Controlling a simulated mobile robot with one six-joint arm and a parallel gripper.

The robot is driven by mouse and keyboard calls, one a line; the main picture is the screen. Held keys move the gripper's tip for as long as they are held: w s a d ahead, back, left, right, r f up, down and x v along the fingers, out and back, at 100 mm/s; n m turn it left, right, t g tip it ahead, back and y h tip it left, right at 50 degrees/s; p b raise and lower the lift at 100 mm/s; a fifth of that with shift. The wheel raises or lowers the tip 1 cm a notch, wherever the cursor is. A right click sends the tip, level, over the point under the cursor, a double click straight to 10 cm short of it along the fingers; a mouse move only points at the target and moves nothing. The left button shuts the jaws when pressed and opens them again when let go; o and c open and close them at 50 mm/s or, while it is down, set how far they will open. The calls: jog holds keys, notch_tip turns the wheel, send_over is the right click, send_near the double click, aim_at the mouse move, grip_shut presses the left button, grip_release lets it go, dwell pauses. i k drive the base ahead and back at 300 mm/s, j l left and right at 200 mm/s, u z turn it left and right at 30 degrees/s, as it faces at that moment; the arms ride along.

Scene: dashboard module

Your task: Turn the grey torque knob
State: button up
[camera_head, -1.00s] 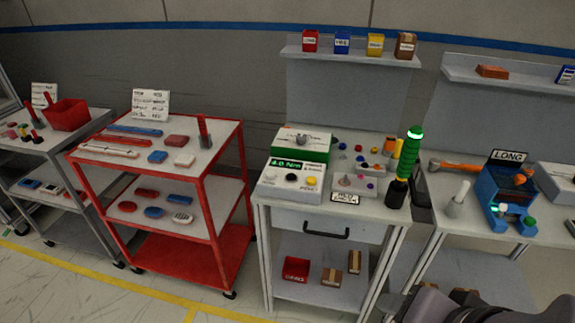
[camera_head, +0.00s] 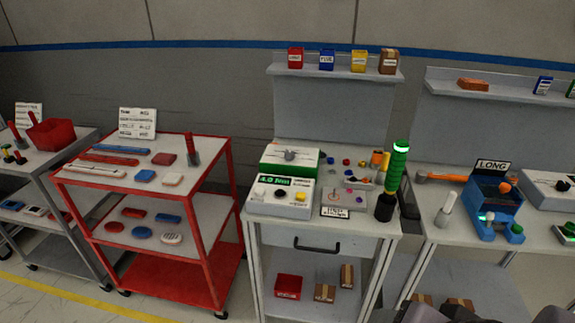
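My gripper is not recognisable in the head view. Only dark parts of my own body show at the bottom right edge, well away from the knob.
A green-and-black screwdriver-like tool (camera_head: 394,180) stands upright at the bench's right front. A red cart (camera_head: 147,181) stands to the left, and a bench with a blue device (camera_head: 494,211) to the right.

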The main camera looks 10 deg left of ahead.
aim_at(289, 156)
jog(key=i+j+u, duration=0.1)
jog(key=i+j, duration=1.4)
